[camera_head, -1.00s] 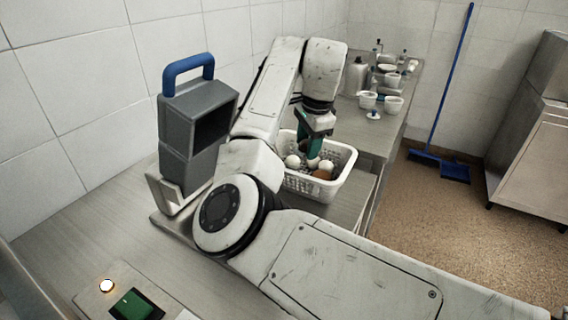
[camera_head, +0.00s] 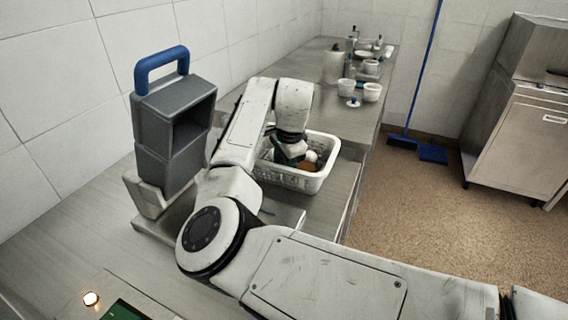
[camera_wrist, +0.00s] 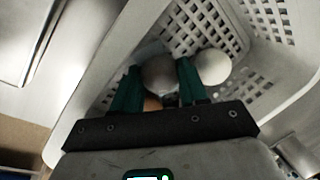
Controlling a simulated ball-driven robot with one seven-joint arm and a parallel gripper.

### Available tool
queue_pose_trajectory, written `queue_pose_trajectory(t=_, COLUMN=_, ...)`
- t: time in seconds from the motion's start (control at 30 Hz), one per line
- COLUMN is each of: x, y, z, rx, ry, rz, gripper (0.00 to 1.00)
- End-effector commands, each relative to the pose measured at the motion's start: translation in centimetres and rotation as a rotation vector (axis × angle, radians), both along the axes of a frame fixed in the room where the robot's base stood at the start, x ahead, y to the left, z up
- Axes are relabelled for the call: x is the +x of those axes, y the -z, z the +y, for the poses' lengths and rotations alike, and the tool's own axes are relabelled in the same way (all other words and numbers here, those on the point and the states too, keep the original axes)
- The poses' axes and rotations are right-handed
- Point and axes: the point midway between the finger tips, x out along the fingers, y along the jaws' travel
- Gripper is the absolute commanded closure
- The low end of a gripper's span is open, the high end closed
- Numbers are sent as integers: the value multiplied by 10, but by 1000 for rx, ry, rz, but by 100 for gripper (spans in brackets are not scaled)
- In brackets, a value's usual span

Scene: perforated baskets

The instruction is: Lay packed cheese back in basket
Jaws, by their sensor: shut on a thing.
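The white perforated basket (camera_head: 290,179) stands on the steel counter, and its slotted wall fills much of the wrist view (camera_wrist: 286,22). My gripper (camera_head: 287,159) reaches down inside it. In the wrist view its green fingers (camera_wrist: 157,88) are shut on a round greyish thing, which appears to be the packed cheese (camera_wrist: 158,72). The thing's underside is hidden, so I cannot tell whether it touches the basket floor. A white round item (camera_wrist: 212,67) lies just right of the fingers. An orange-brown item (camera_wrist: 152,103) shows partly between them.
A grey box device with a blue handle (camera_head: 161,67) stands left of my arm. White bowls (camera_head: 372,92) and bottles are farther back on the counter (camera_head: 325,210). The counter's right edge drops to the brown floor. A blue broom (camera_head: 403,141) leans at the wall.

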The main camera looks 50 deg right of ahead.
Motion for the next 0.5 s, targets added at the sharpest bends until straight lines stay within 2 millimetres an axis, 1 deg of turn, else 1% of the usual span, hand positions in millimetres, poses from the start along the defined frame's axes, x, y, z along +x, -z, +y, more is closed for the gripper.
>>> queue_pose_trajectory(t=0.3, x=0, y=2, z=0, rx=-1, ry=0, rz=0, gripper=91)
queue_pose_trajectory(t=0.33, x=0, y=2, z=0, rx=-1, ry=0, rz=-1, gripper=55)
queue_pose_trajectory(t=0.43, x=0, y=2, z=0, rx=0, ry=0, rz=-1, gripper=46)
queue_pose_trajectory(t=0.5, x=0, y=2, z=0, rx=0, ry=0, rz=-1, gripper=46)
